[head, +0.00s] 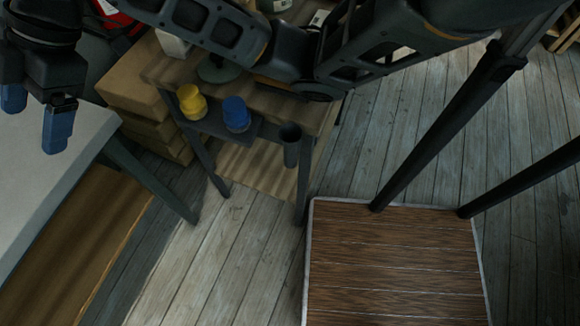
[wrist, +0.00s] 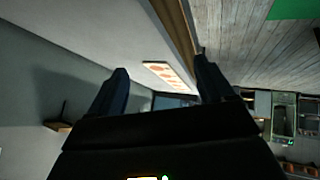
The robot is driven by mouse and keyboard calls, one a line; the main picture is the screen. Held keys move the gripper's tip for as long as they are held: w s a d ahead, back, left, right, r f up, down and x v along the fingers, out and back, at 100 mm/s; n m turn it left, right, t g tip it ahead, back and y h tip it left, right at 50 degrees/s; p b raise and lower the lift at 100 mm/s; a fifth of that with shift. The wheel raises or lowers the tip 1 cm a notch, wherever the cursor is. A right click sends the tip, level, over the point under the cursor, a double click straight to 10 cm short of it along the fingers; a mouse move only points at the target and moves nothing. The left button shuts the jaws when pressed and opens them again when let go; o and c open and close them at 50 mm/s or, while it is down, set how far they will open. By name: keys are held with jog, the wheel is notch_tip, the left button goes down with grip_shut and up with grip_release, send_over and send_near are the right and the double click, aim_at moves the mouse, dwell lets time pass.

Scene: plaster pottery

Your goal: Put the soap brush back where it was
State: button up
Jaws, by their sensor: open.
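My gripper (head: 36,112) is at the upper left in the head view, above the far part of a pale table (head: 45,165). Its two blue-tipped fingers are apart with nothing between them. The fingers also show in the wrist view (wrist: 162,85), spread and empty, with the room appearing tilted behind them. I cannot make out a soap brush in either view. A dark cup-like holder (head: 291,150) is at the right front corner of a small wooden stand, and I cannot see inside it.
A yellow jar (head: 192,102) and a blue jar (head: 236,113) sit on a dark shelf at the stand's front. A green disc (head: 218,69) lies behind them. Cardboard boxes (head: 140,85) are stacked left of the stand. Plank floor (head: 235,235) is clear in front.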

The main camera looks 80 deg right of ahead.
jog(key=w+a+r+m+t+y, duration=0.1)
jog(key=a+r+m+t+y, duration=0.15)
jog(key=a, duration=0.25)
jog(key=w+a+r+m+t+y, duration=0.1)
jog(key=w+a+r+m+t, duration=0.15)
jog(key=a, duration=0.25)
jog(key=s+a+f+m+t+h, duration=0.25)
jog(key=s+f+m+t, duration=0.2)
jog(key=m, duration=0.25)
jog(key=s+d+f+m+h, duration=0.25)
jog(key=s+f, duration=0.25)
jog(key=s, duration=0.4)
jog(key=s+d+f+m+h, duration=0.2)
jog(key=s+f+h, duration=0.25)
jog(key=s, duration=0.55)
jog(key=s+d+n+g, duration=0.1)
jog(key=s+d+n, duration=0.2)
jog(key=s, duration=1.2)
jog(key=d, duration=0.3)
jog(key=shift+d+r, duration=0.2)
jog(key=shift+r, duration=0.15)
jog(key=shift+n, duration=0.25)
jog(key=shift+c, duration=0.4)
